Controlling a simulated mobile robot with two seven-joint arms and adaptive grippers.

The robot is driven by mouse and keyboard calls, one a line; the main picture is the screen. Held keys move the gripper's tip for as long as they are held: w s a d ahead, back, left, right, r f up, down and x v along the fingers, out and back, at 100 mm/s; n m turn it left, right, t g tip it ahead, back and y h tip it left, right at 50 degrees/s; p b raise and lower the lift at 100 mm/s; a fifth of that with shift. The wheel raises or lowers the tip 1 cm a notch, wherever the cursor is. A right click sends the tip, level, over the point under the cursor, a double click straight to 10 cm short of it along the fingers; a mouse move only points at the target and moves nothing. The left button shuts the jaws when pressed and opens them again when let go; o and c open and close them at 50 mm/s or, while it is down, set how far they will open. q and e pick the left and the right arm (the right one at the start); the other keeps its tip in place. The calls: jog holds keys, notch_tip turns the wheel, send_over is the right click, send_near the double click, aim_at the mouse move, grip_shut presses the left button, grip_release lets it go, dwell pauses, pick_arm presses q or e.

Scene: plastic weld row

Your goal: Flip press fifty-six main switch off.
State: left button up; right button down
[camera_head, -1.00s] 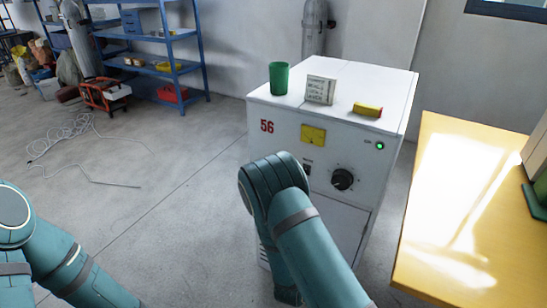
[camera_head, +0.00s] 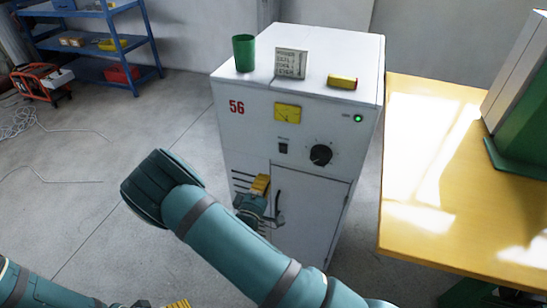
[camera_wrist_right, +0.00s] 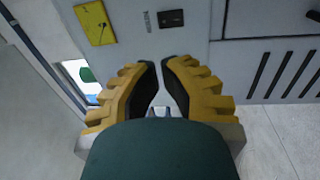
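The white press cabinet (camera_head: 250,140) bears a red "56" (camera_head: 236,107). Its small black rocker switch (camera_head: 283,148) sits below the yellow gauge, left of a black knob (camera_head: 321,155). A green lamp (camera_head: 358,118) is lit at upper right. In the right wrist view the switch (camera_wrist_right: 171,18) lies beyond the fingertips, beside a small label. My right gripper (camera_head: 262,186) is in front of the cabinet, below the switch and apart from it. Its yellow fingers (camera_wrist_right: 159,62) are brought together with a thin gap, holding nothing. My left gripper (camera_head: 178,304) barely shows at the bottom edge.
On the cabinet top stand a green cup (camera_head: 244,53), a small sign (camera_head: 291,63) and a yellow-red object (camera_head: 342,81). A yellow table (camera_head: 425,150) is close on the right. A door handle (camera_head: 278,204) is near my right gripper. Floor on the left is open.

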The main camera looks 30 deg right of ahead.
aim_at(282, 141)
jog(key=b+x, duration=0.1)
jog(key=x, duration=1.2)
jog(key=shift+w+d, duration=0.25)
jog(key=shift+w, duration=0.05)
jog(key=shift+w+d+r, duration=0.1)
jog(key=shift+w+d+r, duration=0.2)
jog(key=shift+d, duration=0.05)
jog(key=shift+r+g+y+p, duration=0.3)
jog(key=shift+r+y+p, duration=0.1)
jog(key=shift+p, duration=0.25)
jog(key=shift+d+f, duration=0.1)
